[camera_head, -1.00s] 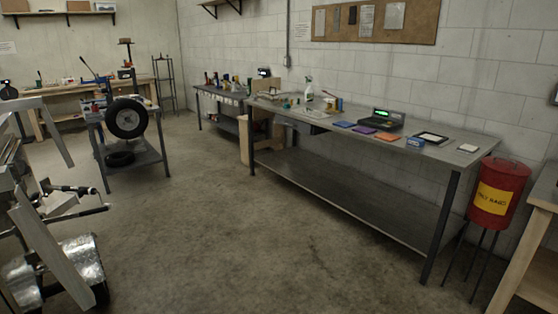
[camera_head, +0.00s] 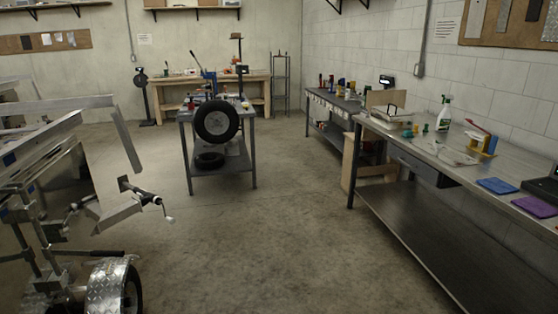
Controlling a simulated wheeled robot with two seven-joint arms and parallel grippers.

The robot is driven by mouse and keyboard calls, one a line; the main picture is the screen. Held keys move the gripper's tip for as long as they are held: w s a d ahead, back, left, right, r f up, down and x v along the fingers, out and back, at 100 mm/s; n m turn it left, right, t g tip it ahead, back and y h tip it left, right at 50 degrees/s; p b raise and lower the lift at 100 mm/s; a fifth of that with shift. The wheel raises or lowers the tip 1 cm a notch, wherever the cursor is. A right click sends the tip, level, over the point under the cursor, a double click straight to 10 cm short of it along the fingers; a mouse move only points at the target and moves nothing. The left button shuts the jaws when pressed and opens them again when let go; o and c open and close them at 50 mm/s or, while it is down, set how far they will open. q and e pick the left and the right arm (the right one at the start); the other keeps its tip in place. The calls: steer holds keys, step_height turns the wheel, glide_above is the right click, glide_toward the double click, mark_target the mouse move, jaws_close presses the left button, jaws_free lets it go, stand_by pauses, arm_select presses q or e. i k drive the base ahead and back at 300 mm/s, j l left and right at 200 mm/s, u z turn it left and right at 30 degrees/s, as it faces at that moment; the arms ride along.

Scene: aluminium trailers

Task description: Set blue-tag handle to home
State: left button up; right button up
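I cannot pick out a handle with a blue tag for certain. An aluminium trailer (camera_head: 55,150) stands at the left edge, with small blue patches on its side that are too small to read. A jack with a crank handle (camera_head: 150,198) sticks out from its front, and I see no blue tag on it. Neither of my grippers is in view.
A tyre table (camera_head: 215,118) with a wheel stands ahead. A long steel bench (camera_head: 400,150) runs along the right wall, with blue and purple pads on its top. A wooden bench (camera_head: 215,85) is at the back. The concrete floor (camera_head: 260,230) between is clear.

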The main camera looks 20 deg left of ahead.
mark_target(49, 253)
steer(key=i+j+u, duration=0.25)
steer(key=u, duration=0.15)
steer(key=i+j+u, duration=0.1)
steer(key=i+u, duration=1)
steer(key=u, duration=0.15)
steer(key=i+l+u, duration=0.2)
steer(key=u, duration=0.2)
steer(key=i+l+u, duration=0.1)
steer(key=i+u, duration=0.3)
steer(key=i, duration=0.5)
steer(key=k+j+u, duration=0.1)
steer(key=k, duration=0.4)
steer(key=k+j+u, duration=0.15)
steer(key=k, duration=0.35)
steer(key=j, duration=0.05)
